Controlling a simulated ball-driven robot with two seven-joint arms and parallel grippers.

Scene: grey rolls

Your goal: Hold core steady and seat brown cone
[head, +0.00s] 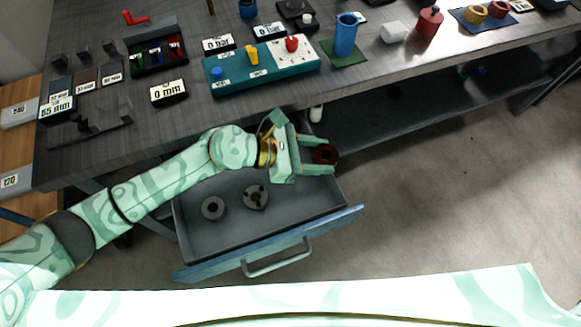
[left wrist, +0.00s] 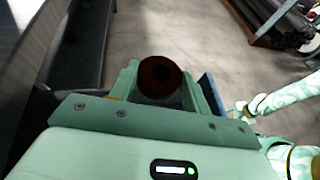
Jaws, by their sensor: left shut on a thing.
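My left gripper (head: 318,156) is shut on a brown cone (head: 325,154), a dark reddish-brown round piece with a darker centre. It is held above the right back corner of the open drawer (head: 190,235). In the left wrist view the brown cone (left wrist: 160,77) sits between the two green fingers, seen end-on. No core that I can pick out for sure shows in either view. A pale green arm of mine shows at the right of the left wrist view; its end is too small to read.
The drawer holds a grey ring-like disc (head: 213,208) and a dark disc with holes (head: 256,197). The grey bench (head: 190,110) above carries a teal switch box (head: 262,72), a blue jug (head: 346,35) and labelled blocks. Open floor (head: 450,190) lies to the right.

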